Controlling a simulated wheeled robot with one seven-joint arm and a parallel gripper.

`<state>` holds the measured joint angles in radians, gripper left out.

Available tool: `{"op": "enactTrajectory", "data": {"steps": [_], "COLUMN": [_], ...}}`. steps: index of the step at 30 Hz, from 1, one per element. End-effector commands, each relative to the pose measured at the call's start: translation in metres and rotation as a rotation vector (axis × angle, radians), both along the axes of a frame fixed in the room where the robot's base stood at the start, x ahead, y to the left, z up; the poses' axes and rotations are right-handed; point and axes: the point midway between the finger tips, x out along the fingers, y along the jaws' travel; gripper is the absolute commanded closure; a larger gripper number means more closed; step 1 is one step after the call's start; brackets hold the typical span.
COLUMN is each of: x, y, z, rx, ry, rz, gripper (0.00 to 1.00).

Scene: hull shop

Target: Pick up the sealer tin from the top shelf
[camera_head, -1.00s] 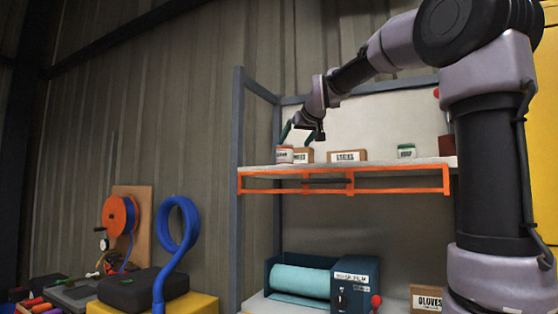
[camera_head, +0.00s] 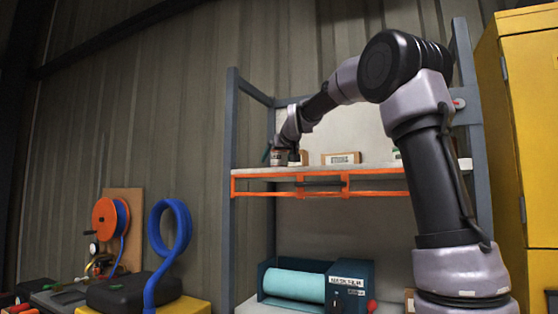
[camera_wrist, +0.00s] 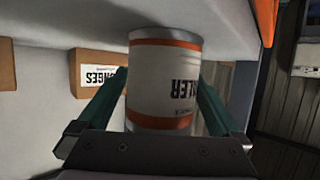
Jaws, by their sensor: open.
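The sealer tin (camera_wrist: 165,90) is white with orange bands and dark lettering. In the wrist view it fills the middle, upside down in the picture, standing on the top shelf. My gripper (camera_wrist: 162,76) is open, with one teal finger on each side of the tin. Contact between fingers and tin cannot be made out. In the head view my gripper (camera_head: 283,153) is at the left end of the top shelf (camera_head: 262,171), and the tin (camera_head: 276,160) shows only partly beside it.
A small cardboard box (camera_head: 304,158) stands close right of the tin; its label shows in the wrist view (camera_wrist: 92,73). Another labelled box (camera_head: 341,158) stands farther right. An orange rail (camera_head: 300,195) runs along the shelf front. A grey post (camera_head: 231,130) rises at the left.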

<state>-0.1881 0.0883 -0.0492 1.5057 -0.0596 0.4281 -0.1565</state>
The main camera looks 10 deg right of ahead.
Motion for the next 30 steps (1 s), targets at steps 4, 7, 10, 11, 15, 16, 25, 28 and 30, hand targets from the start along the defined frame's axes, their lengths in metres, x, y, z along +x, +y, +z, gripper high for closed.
{"op": "enactTrajectory", "data": {"steps": [4, 7, 10, 11, 15, 16, 25, 28, 30], "x": [0.001, 0.001, 0.001, 0.001, 0.001, 0.001, 0.001, 0.001, 0.001], "y": [0.0, 0.0, 0.001, 0.001, 0.0, 0.0, 0.0, 0.001, 0.0], "z": [0.0, 0.0, 0.0, 0.0, 0.0, 0.0, 0.007, 0.019, 0.031], "rx": [0.0, 0.0, 0.0, 0.0, 0.001, 0.001, 0.0, 0.001, 0.001], "ry": [0.0, 0.0, 0.0, 0.0, -0.002, -0.002, -0.003, -0.004, -0.005], "rz": [0.0, 0.001, 0.001, 0.001, 0.001, 0.001, 0.001, 0.001, 0.001], "gripper": [0.0, 0.08, 0.46, 0.57, 1.0, 1.0, 1.0, 1.0, 1.0]}}
